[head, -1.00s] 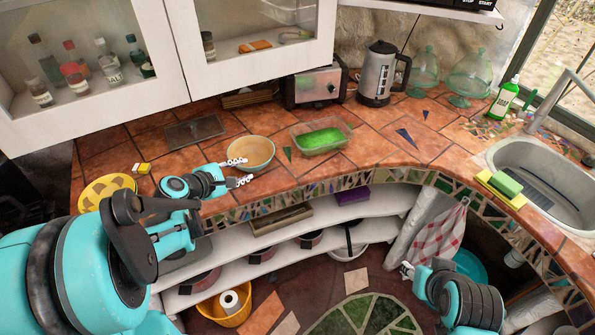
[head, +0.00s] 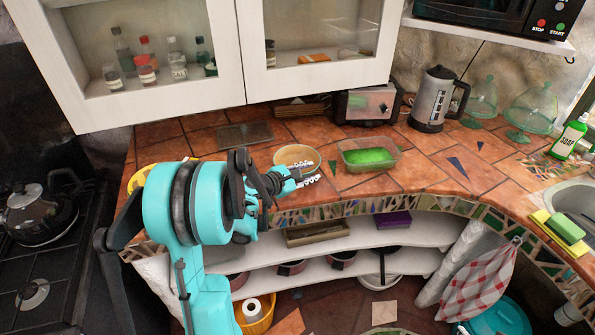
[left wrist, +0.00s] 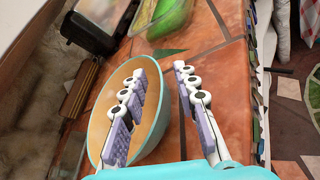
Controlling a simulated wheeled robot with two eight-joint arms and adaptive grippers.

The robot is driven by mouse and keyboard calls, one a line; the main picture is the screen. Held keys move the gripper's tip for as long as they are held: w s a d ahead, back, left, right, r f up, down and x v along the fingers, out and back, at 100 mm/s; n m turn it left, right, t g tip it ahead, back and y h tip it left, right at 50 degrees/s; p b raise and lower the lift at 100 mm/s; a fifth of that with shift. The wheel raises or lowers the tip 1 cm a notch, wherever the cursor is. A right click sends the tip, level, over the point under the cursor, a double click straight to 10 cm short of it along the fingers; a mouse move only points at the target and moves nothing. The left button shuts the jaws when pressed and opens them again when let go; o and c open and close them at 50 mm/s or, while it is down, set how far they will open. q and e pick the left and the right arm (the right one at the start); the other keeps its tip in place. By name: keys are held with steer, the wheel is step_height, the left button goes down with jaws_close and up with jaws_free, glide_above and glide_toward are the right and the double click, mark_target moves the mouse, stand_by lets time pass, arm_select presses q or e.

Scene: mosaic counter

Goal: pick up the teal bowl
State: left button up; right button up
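The teal bowl (head: 291,155), tan inside, stands upright on the tiled counter near its front edge. My left gripper (head: 311,172) is at the bowl's front right side and partly covers it in the head view. In the left wrist view the bowl (left wrist: 102,108) lies at the left. There my left gripper (left wrist: 160,70) is open, with one finger over the bowl's inside and the other outside its wall. The rim lies between the fingers. I cannot tell whether either finger touches it. My right gripper is out of view.
A clear container with green contents (head: 369,157) stands right of the bowl. A toaster (head: 366,105) and a kettle (head: 434,100) are behind. A yellow plate (head: 142,176) is at the left, partly behind my arm. Wall cabinets (head: 160,60) overhang the counter's back.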

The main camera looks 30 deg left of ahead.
arm_select(q)
steer(key=shift+r, duration=0.15)
jaws_close()
